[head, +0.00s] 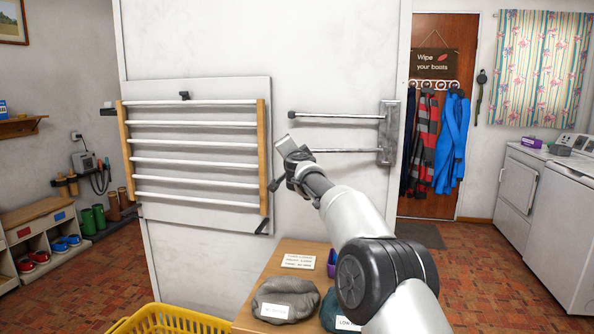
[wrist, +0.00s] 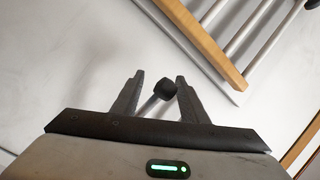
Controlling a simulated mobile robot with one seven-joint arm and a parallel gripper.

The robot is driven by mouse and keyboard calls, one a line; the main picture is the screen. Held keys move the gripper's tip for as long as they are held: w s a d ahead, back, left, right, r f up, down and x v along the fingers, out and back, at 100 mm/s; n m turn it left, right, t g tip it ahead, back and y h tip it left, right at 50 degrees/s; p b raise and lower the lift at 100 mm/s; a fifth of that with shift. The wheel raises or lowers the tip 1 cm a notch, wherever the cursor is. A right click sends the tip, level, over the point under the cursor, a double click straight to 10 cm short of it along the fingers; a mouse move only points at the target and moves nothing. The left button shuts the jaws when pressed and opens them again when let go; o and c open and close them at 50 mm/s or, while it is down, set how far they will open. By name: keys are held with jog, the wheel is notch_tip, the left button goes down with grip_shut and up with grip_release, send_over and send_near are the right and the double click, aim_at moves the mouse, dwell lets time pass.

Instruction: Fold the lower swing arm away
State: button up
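The lower swing arm (head: 345,150) is a thin grey metal bar. It sticks out leftward from a grey wall bracket (head: 388,135), and my gripper hides its free end in the head view. The upper swing arm (head: 338,115) runs above it, with a dark end cap. My gripper (head: 279,184) is at the left end of the lower bar. In the wrist view, my gripper (wrist: 159,75) has its two dark fingers apart, with a black-capped bar end (wrist: 165,88) between them. The cap lies nearer the right finger; I cannot tell whether they touch.
A wooden drying rack (head: 194,150) with white rails is on the wall just left of my gripper; it also shows in the wrist view (wrist: 207,45). Below are a wooden table (head: 262,268) with cloth bundles and a yellow basket (head: 165,320). Coats (head: 452,140) hang at right.

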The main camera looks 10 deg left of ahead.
jog(key=b+v, duration=0.5)
jog(key=v, duration=1)
jog(key=shift+s+d, duration=0.25)
jog(key=shift+d, duration=0.05)
